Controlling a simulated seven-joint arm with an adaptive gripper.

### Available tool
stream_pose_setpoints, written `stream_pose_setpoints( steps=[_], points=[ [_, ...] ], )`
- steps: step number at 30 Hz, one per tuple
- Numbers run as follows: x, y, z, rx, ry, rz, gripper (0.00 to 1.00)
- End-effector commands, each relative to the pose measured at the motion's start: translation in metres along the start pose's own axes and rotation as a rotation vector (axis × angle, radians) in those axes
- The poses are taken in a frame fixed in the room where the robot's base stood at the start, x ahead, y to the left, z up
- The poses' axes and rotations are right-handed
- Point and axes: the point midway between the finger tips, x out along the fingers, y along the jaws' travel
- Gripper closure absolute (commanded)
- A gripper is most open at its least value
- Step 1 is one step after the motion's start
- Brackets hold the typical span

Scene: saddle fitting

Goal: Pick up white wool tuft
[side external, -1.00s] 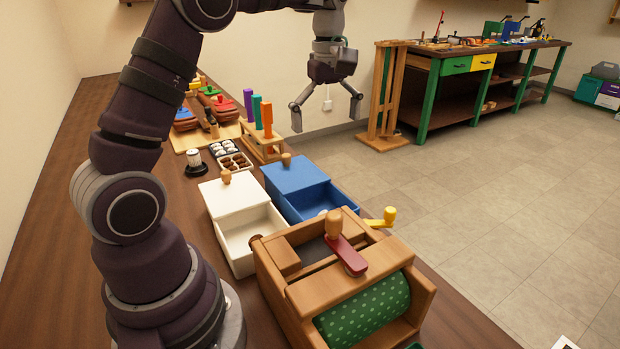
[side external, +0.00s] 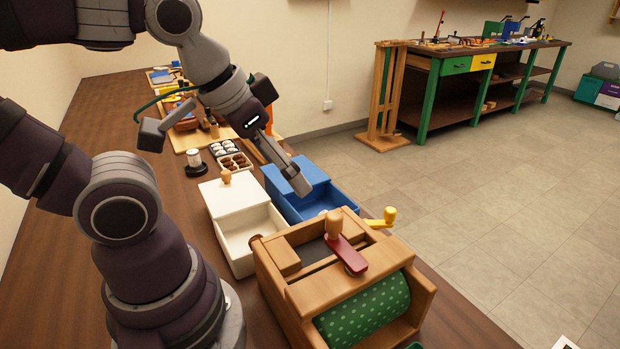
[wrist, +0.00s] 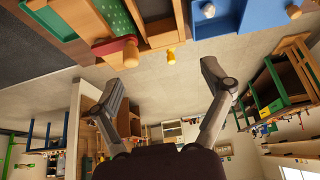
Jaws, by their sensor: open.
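A small white tuft (side external: 323,212) shows in the open drawer part of the blue box (side external: 297,174), mostly hidden by the drawer wall and the wooden roller box. In the wrist view a pale tuft (wrist: 209,10) lies in the blue drawer at the top edge. My gripper (side external: 226,160) is open and empty, tilted, with its fingers wide apart. One finger hangs in front of the blue box's lid and drawer in the side view; the other is up to the left. In the wrist view the open fingers (wrist: 165,72) sit below the drawer.
A wooden roller box (side external: 275,258) with a red crank (side external: 347,255) and yellow knob stands in front of the blue box. A white box (side external: 245,238) with an empty-looking drawer stands left.

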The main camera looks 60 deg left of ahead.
Motion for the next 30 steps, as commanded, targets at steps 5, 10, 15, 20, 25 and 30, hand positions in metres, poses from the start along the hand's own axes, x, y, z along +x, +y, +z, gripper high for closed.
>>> stream_pose_setpoints(
  steps=[5,10,15,20,25,30],
  points=[
    [0.000,0.000,0.000,-0.002,-0.001,0.000,0.38],
    [0.000,0.000,0.000,-0.003,-0.001,0.000,0.38],
    [0.004,-0.008,-0.015,-0.180,-0.055,-0.029,0.38],
    [0.030,-0.034,-0.050,-0.678,-0.176,-0.128,0.38],
    [0.085,-0.072,-0.070,-1.258,-0.283,-0.276,0.38],
    [0.132,-0.100,-0.067,-1.664,-0.337,-0.405,0.38]
  ],
)
